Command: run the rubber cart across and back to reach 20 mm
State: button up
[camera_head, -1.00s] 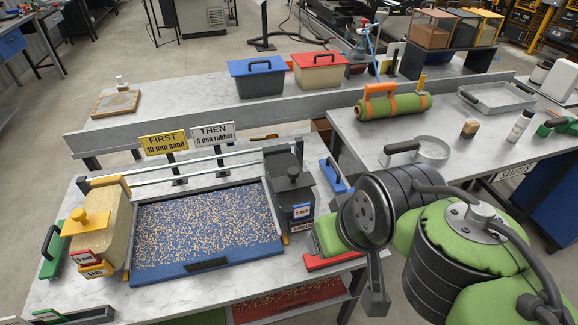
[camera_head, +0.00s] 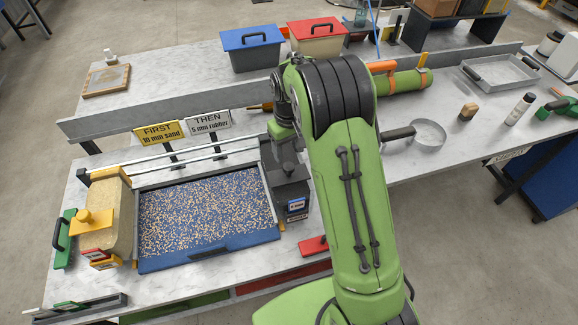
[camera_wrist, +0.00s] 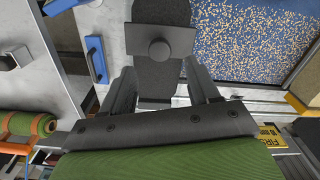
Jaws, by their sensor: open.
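The rubber cart (camera_head: 290,192) is a dark grey box with blue and white labels. It stands at the right end of the rails (camera_head: 195,155), beside the blue-edged tray (camera_head: 210,252) of dark fill speckled with tan bits. My gripper (camera_head: 286,150) is above the cart, partly hidden by my arm in the head view. In the wrist view my gripper (camera_wrist: 159,75) is open, and the cart's dark round knob (camera_wrist: 159,51) shows just ahead, between the fingers' lines. Contact cannot be told. The sand cart (camera_head: 106,225), tan with a yellow knob, stands at the left end.
Signs read "FIRST 10 mm sand" (camera_head: 160,134) and "THEN 5 mm rubber" (camera_head: 208,122) behind the rails. A green turf roll (camera_head: 402,82), a round sieve (camera_head: 430,134) and a metal tray (camera_head: 500,73) lie on the right bench. Lidded blue (camera_head: 252,50) and red (camera_head: 315,45) bins stand behind.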

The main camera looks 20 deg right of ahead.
aim_at(289, 166)
notch_tip(289, 166, down, 9)
jog(key=shift+w+r, duration=0.1)
grip_shut()
dwell(0.3)
